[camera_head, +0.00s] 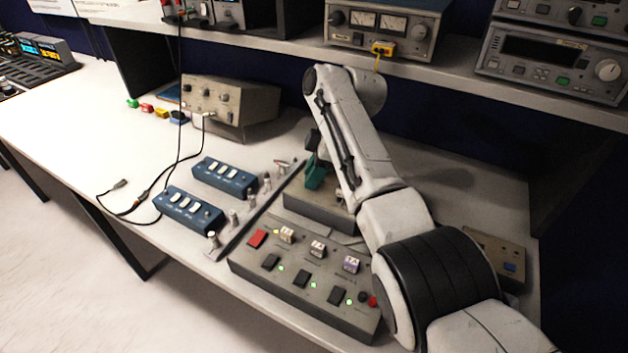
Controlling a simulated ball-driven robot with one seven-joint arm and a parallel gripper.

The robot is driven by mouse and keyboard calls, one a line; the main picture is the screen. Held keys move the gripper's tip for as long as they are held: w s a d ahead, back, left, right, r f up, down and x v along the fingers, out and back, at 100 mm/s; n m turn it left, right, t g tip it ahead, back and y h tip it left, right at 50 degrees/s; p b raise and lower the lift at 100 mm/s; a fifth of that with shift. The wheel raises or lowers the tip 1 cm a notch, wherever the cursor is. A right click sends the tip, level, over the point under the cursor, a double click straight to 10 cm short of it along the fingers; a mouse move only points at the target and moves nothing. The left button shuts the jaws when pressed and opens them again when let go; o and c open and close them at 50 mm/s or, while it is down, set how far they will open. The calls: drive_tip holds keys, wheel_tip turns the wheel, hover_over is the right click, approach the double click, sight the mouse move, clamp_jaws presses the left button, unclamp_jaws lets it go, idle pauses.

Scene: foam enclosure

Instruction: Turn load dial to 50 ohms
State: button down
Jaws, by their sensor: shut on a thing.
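My gripper (315,174), with green fingertips, reaches down at the back left of a low grey box (318,208) on the bench. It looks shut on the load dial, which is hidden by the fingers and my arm. The dial's pointer and any ohm markings cannot be read from here. My white arm comes from the lower right and covers the right part of that box.
A grey switch panel (290,284) with lit green lamps stands in front. Two blue switch boxes (190,211) and several small connectors lie left. A cable (150,190) crosses the bench. A shelf (430,72) with instruments overhangs the back.

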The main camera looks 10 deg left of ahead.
drive_tip(key=shift+w+r+n+b, duration=0.1)
drive_tip(key=shift+n+b, duration=0.2)
idle(0.4)
drive_tip(key=c, duration=0.8)
unclamp_jaws()
drive_tip(key=shift+c, duration=0.2)
drive_tip(key=shift+p, duration=0.3)
